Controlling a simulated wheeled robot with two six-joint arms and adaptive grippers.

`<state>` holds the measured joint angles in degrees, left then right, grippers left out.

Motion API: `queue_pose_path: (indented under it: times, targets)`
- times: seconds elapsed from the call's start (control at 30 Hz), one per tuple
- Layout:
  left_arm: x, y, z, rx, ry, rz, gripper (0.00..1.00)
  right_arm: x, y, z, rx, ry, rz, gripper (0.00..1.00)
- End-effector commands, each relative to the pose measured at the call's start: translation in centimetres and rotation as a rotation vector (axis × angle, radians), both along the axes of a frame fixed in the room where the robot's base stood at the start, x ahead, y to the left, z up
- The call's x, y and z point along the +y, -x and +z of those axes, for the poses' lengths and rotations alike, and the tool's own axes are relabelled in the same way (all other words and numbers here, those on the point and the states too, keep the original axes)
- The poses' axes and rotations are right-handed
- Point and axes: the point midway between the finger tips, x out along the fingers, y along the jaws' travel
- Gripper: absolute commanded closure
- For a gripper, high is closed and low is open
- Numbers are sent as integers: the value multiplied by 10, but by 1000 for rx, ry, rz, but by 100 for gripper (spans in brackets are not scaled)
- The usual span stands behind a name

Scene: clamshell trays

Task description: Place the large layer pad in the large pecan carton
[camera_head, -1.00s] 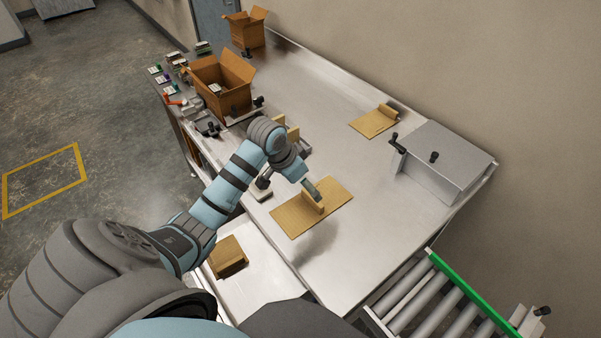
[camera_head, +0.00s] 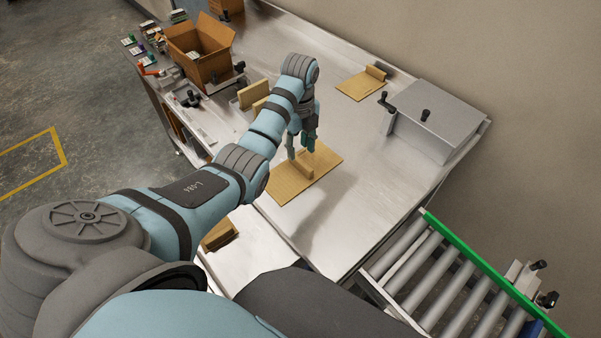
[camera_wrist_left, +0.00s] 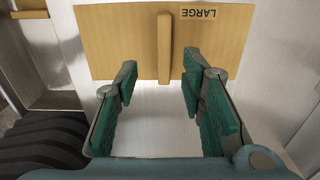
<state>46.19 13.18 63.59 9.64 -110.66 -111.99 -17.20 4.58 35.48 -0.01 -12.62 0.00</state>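The large layer pad (camera_head: 318,177) is a flat brown sheet with a raised upright grip strip. It lies on the metal table in the head view. In the left wrist view the pad (camera_wrist_left: 112,45) carries a "LARGE" label. My left gripper (camera_head: 301,145) points down at the strip. In the left wrist view its green fingers (camera_wrist_left: 157,82) are open and empty, apart on either side of the strip's line. An open brown carton (camera_head: 200,68) stands at the upper left; I cannot read any name on it. My right gripper is not in view.
A smaller pad (camera_head: 361,85) lies at the back, beside a grey metal box (camera_head: 436,124) with knobs. A roller conveyor (camera_head: 440,275) with a green rail is at lower right. Another carton (camera_head: 228,6) is at the top edge. The table right of the large pad is clear.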

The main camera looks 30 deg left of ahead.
Motion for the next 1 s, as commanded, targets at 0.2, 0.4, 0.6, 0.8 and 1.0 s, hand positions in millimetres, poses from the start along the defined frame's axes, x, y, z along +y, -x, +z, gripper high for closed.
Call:
queue_pose_path:
  times: [0.2,0.4,0.6,0.8,1.0]
  targets:
    - [0,-2,-26,-3,0,2,63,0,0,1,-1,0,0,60]
    - [-1,-3,-64,-4,0,2,63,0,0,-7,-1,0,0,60]
    - [-1,-3,-69,-6,0,2,63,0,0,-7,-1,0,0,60]
    - [-1,-3,-68,-6,0,2,87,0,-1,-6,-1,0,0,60]
    - [-1,-3,-68,-6,0,2,100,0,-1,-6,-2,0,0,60]
